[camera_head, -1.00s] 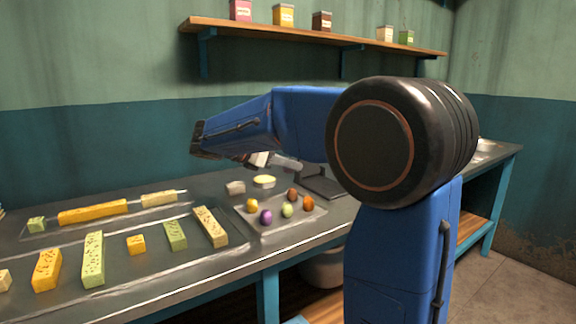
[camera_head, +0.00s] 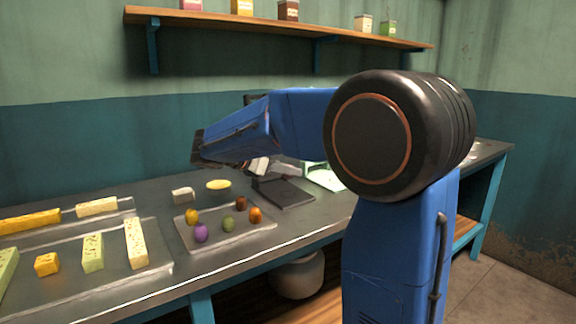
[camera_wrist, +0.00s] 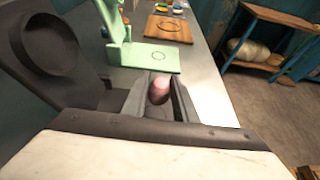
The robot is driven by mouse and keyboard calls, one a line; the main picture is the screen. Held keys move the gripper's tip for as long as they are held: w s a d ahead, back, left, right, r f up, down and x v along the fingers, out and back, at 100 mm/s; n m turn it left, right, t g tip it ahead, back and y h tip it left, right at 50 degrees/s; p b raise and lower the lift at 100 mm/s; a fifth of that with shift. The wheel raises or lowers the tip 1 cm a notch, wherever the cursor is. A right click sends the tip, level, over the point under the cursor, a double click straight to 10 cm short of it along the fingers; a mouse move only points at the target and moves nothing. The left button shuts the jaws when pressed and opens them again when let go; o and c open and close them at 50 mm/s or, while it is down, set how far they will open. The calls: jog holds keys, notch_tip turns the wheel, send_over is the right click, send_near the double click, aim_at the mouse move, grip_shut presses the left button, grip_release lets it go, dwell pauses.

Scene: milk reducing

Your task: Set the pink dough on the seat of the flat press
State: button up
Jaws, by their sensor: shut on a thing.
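The pink dough (camera_wrist: 160,90) is a small rounded piece in the wrist view. My gripper (camera_wrist: 158,98) is shut on it, with a dark finger on either side. A dark press (camera_wrist: 45,45) with a round recess stands to the left in that view. A dark flat plate with an upright (camera_head: 285,192) shows on the table in the head view. A green press (camera_wrist: 150,57) with a ring marked on its flat base lies beyond the dough. I cannot tell which is the flat press. In the head view my arm hides the dough.
A tray (camera_head: 232,243) of several coloured dough balls sits left of the dark plate. Several bars (camera_head: 136,243) lie farther left. A wooden board (camera_wrist: 168,30) with a ring lies beyond the green press. The table's right edge is close in the wrist view.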

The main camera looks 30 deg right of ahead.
aim_at(288, 195)
jog(key=shift+f, duration=2.35)
jog(key=shift+f, duration=0.4)
dwell(0.3)
jog(key=o, duration=1.1)
jog(key=shift+a, duration=0.1)
jog(key=v, duration=1.7)
jog(key=shift+a, duration=0.2)
jog(key=shift+s, duration=0.1)
